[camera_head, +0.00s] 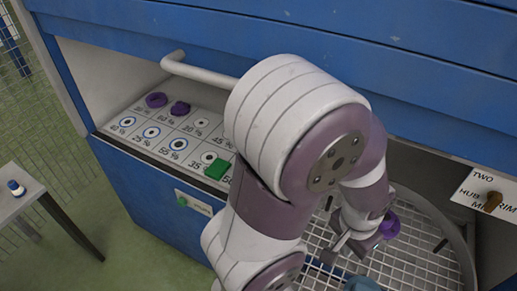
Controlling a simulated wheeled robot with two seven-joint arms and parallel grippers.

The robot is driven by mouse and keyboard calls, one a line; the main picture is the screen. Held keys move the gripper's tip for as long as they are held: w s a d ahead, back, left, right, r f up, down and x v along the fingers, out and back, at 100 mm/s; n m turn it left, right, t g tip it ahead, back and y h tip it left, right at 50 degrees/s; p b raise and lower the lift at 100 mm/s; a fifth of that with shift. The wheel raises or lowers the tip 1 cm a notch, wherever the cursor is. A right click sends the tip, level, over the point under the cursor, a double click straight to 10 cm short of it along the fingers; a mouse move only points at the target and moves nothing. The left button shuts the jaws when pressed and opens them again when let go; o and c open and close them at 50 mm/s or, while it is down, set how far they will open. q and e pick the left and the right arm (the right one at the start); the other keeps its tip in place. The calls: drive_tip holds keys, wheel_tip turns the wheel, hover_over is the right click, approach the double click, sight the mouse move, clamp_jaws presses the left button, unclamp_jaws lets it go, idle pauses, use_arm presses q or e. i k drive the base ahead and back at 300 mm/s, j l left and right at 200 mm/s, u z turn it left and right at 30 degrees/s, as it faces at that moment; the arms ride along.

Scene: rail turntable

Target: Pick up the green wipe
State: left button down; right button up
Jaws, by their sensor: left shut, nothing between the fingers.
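A small green block-like piece, which looks like the green wipe (217,168), lies on the labelled shelf (142,146) inside the blue cabinet, just left of my arm. My left gripper (342,246) is to the right of it and lower in the picture, over the wire-mesh turntable. It is shut and empty, apart from the green piece. My large white and purple arm links cover the middle of the view and the shelf's right part. My right gripper is not seen.
Another purple piece (389,225) is beside my left gripper over the mesh (417,262). A white handle bar (200,72) crosses above the shelf. A grey table (18,195) with a small bottle stands at left.

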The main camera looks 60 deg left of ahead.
sight(218, 170)
drive_tip(key=u, duration=2.35)
drive_tip(key=i+j+z, duration=0.3)
drive_tip(key=j, duration=0.35)
drive_tip(key=i+j+z, duration=0.3)
drive_tip(key=j, duration=0.45)
drive_tip(key=i+j+z, duration=0.15)
drive_tip(key=j, duration=0.25)
drive_tip(key=i+j+z, duration=0.15)
drive_tip(key=j, duration=0.25)
